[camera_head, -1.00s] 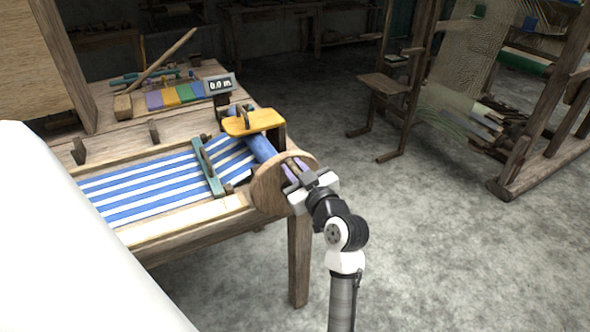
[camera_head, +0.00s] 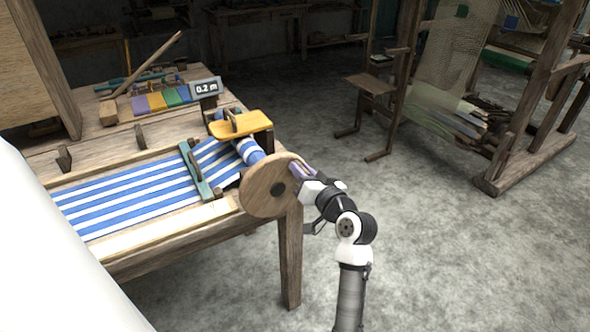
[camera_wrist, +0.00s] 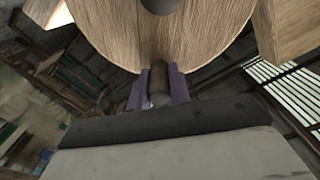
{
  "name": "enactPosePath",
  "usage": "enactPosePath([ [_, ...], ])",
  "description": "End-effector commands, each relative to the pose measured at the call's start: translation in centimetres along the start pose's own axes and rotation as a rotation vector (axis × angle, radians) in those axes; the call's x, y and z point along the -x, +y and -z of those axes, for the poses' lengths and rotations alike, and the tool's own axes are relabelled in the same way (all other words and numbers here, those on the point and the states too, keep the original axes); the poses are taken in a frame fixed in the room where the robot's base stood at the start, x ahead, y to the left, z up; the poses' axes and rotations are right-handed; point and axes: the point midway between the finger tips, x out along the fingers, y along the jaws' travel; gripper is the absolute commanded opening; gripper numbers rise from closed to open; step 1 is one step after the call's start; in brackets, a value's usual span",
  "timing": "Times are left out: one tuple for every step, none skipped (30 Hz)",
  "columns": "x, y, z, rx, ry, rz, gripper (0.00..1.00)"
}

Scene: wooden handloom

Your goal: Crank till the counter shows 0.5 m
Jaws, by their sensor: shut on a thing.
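The counter (camera_head: 206,88) on the loom reads 0.2 m. The round wooden crank disc (camera_head: 262,190) is at the loom's front right corner, with a dark hub at its middle. My gripper (camera_head: 299,171) is at the disc's right edge. In the wrist view my gripper (camera_wrist: 158,88) has its purple fingers shut on the dark crank handle (camera_wrist: 159,76), which stands out from the disc (camera_wrist: 155,35). Blue and white striped cloth (camera_head: 130,195) runs over the loom to the roller (camera_head: 248,150) behind the disc, where stripes show.
A yellow-orange wooden piece (camera_head: 240,125) sits above the roller. A teal bar (camera_head: 196,172) crosses the cloth. A wooden chair (camera_head: 372,100) and another loom (camera_head: 500,150) stand to the right. The grey floor between is clear.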

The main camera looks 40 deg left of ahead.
Motion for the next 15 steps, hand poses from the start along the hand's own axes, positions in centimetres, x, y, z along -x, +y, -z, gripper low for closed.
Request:
enactPosePath([
  [0.1,0.6,-0.1,-0.046,0.001,-0.005,0.0],
  [0.1,0.8,-0.1,-0.074,0.001,-0.005,0.0],
  [0.1,1.2,-0.2,-0.112,0.001,-0.006,0.0],
  [0.1,1.4,-0.3,-0.141,0.001,-0.006,0.0],
  [0.1,1.6,-0.5,-0.17,0.001,-0.006,0.0],
  [0.1,1.9,-0.6,-0.208,0.001,-0.006,0.0],
  [0.1,2.1,-0.7,-0.236,0.001,-0.006,0.0],
  [0.1,2.4,-0.8,-0.265,0.001,-0.007,0.0],
  [0.1,2.6,-1.0,-0.303,0.001,-0.007,0.0],
  [0.1,2.8,-1.1,-0.332,0.001,-0.007,0.0],
  [0.1,3.0,-1.2,-0.361,0.002,-0.006,0.0],
  [0.1,3.3,-1.4,-0.398,0.002,-0.007,0.0],
  [0.1,3.5,-1.6,-0.425,0.002,-0.007,0.0],
  [0.1,3.6,-1.7,-0.454,0.002,-0.007,0.0],
  [0.1,3.8,-1.9,-0.491,0.002,-0.006,0.0],
])
